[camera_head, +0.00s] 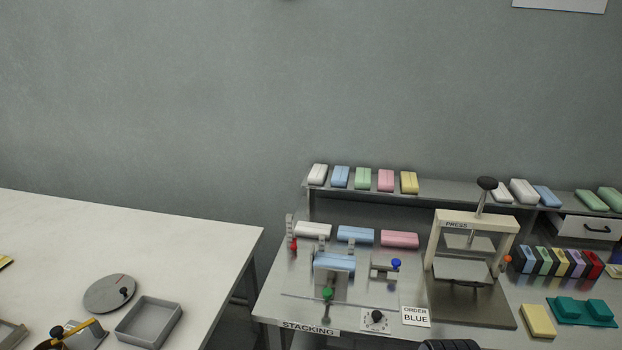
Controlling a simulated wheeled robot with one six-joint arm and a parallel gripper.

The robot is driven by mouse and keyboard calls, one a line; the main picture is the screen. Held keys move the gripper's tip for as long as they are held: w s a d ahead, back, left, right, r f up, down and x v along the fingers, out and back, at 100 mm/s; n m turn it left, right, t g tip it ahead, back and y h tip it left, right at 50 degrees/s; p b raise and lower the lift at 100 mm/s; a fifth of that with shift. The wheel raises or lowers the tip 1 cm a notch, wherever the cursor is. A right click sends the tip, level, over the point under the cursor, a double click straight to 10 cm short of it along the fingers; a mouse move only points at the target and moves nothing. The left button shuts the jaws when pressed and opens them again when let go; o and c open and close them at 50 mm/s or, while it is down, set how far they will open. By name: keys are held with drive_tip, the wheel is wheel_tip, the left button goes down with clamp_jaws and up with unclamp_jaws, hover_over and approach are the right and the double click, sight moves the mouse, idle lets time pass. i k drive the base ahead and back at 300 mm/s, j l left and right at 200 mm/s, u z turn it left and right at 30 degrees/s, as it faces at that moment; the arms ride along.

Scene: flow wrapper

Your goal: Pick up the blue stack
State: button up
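A light blue stack (333,261) lies in the metal stacking fixture on the steel bench marked STACKING, behind a green-knobbed clamp (327,293). Whether it is one piece or several layers is too small to tell. Another light blue block (356,235) lies just behind it, between a white block (313,230) and a pink block (399,240). A card (416,317) in front reads ORDER BLUE. My gripper's fingers do not show; a dark ribbed piece at the bottom edge may be part of my arm.
A press (472,250) with a black-knobbed lever stands right of the fixture. A raised shelf (440,186) behind holds several coloured blocks. A blue-knobbed clamp (395,264) and a red-knobbed one (293,243) flank the fixture. A white table (200,240) stands left, across a gap.

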sight(547, 197)
drive_tip(key=l+u, duration=0.25)
drive_tip(key=k+j, duration=0.3)
drive_tip(key=i+j, duration=0.1)
drive_tip(key=j+z, duration=0.1)
drive_tip(key=z, duration=1.4)
